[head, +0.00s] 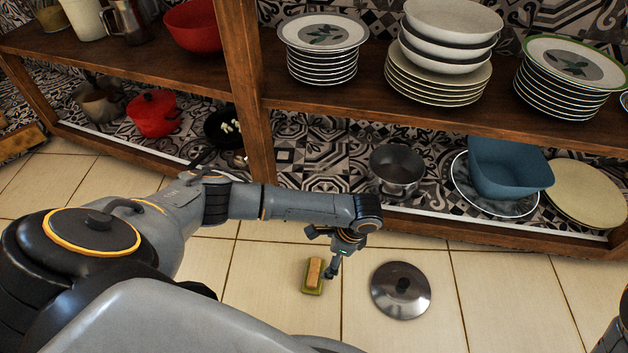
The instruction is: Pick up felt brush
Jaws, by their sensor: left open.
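The felt brush (314,273) lies on the tiled floor in front of the shelving, near the middle of the head view. It has a light wooden back and a yellow-green base. My left gripper (326,254) is open and empty, just above and to the right of the brush in the picture. One finger points down beside the brush's right side; whether it touches cannot be told. My right gripper is not in view.
A metal pot lid (401,290) lies on the floor right of the brush. The shelving's lower level holds a metal pot (397,170), a blue bowl (508,170) and plates. The upper board (420,116) bears stacked plates and bowls. Floor left of the brush is clear.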

